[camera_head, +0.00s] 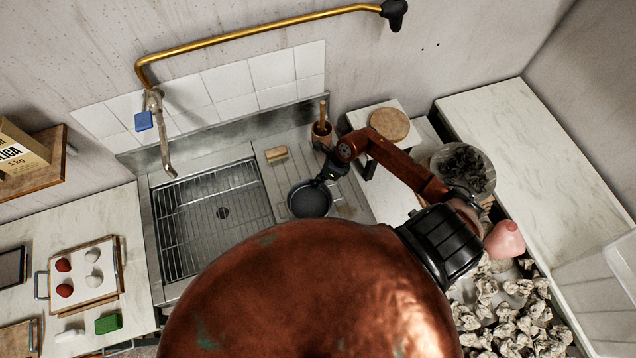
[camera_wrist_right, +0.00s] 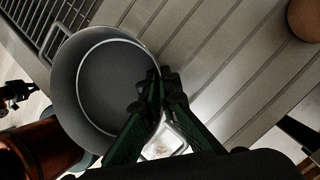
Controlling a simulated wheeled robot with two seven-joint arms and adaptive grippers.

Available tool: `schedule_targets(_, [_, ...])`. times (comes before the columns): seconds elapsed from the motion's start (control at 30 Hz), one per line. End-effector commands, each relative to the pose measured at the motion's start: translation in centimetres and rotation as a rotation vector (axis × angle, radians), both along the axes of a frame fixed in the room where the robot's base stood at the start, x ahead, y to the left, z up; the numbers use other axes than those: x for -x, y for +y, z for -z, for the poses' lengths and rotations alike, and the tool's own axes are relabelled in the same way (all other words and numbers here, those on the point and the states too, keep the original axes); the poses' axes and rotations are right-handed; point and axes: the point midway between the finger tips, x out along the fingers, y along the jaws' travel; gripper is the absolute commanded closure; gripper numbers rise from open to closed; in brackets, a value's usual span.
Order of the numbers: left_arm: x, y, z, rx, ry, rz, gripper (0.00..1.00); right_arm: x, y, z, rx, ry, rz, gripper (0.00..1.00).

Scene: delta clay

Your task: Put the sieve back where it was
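The sieve shows as a dark grey, round, pan-like vessel (camera_head: 310,201) at the right edge of the sink, over the ribbed drainboard. In the right wrist view the sieve (camera_wrist_right: 100,90) opens toward the camera and looks empty. My right gripper (camera_head: 322,181) reaches its rim from the upper right. In the wrist view its green-black fingers (camera_wrist_right: 161,88) come together at the rim and appear shut on it; the exact contact is partly hidden. My left gripper is not seen in the head view; a dark part (camera_wrist_right: 15,93) at the wrist view's left edge may be it.
The sink (camera_head: 210,215) with its wire rack lies left of the sieve. A brown cup (camera_head: 321,132) with a wooden tool and a sponge (camera_head: 276,153) stand behind. A bowl of dark pieces (camera_head: 465,168) is at right. Bare drainboard shows around the sieve.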

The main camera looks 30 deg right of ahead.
Motion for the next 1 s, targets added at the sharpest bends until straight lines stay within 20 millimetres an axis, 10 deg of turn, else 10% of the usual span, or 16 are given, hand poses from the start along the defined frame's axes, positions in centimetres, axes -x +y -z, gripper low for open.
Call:
schedule_targets(0.8, [0.0,0.0,-1.1,0.0,0.0,-0.001,1.0,-0.7,-0.8,4.6,0.0,-0.002,0.0,1.0])
schedule_targets(1.0, [0.0,0.0,-1.2,0.0,0.0,-0.001,1.0,-0.6,-0.8,4.5,0.0,-0.001,-0.001,0.86])
